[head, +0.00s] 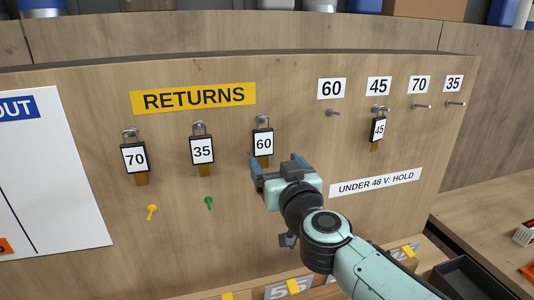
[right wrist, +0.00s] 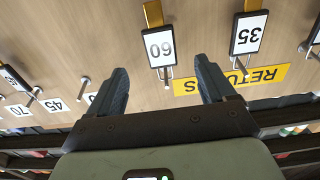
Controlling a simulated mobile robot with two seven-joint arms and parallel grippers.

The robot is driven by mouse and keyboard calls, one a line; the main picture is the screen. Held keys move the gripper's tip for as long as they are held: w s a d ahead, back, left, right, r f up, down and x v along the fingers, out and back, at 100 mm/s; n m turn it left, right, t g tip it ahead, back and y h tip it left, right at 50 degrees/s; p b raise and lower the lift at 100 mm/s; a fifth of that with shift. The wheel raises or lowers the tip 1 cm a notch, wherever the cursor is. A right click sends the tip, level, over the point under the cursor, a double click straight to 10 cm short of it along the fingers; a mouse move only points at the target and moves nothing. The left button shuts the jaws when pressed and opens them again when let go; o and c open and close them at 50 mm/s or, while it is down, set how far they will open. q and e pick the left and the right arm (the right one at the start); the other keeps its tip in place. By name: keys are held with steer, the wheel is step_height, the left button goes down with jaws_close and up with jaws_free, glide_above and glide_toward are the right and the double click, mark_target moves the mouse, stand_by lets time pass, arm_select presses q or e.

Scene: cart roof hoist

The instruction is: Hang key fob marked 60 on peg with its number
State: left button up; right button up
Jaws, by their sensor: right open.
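The key fob marked 60 (head: 263,143) is a black-framed white tag with a brass lower end, hanging by its shackle on a peg under the RETURNS sign. It also shows upside down in the right wrist view (right wrist: 159,47), between and beyond my fingertips. The peg under the number 60 label (head: 332,113) is bare, at upper right on the board. My right gripper (head: 279,163) is open and empty, just below and in front of the fob, apart from it. My left gripper is out of view.
Fobs 70 (head: 134,157) and 35 (head: 202,150) hang left of it. Fob 45 (head: 378,130) hangs under the 45 label. The pegs for 70 (head: 421,107) and 35 (head: 455,103) are bare. Yellow (head: 152,211) and green (head: 209,202) small items are on the board below.

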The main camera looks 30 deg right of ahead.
mark_target(264, 144)
steer(key=x, duration=0.9)
steer(key=shift+s, duration=0.1)
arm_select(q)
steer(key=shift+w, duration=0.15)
arm_select(e)
steer(key=c, duration=1.3)
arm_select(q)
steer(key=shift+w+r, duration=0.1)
arm_select(e)
steer(key=shift+r, duration=0.1)
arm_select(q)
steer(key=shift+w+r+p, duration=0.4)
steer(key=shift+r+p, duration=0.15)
arm_select(e)
steer(key=shift+r, duration=0.25)
steer(key=shift+s, duration=0.1)
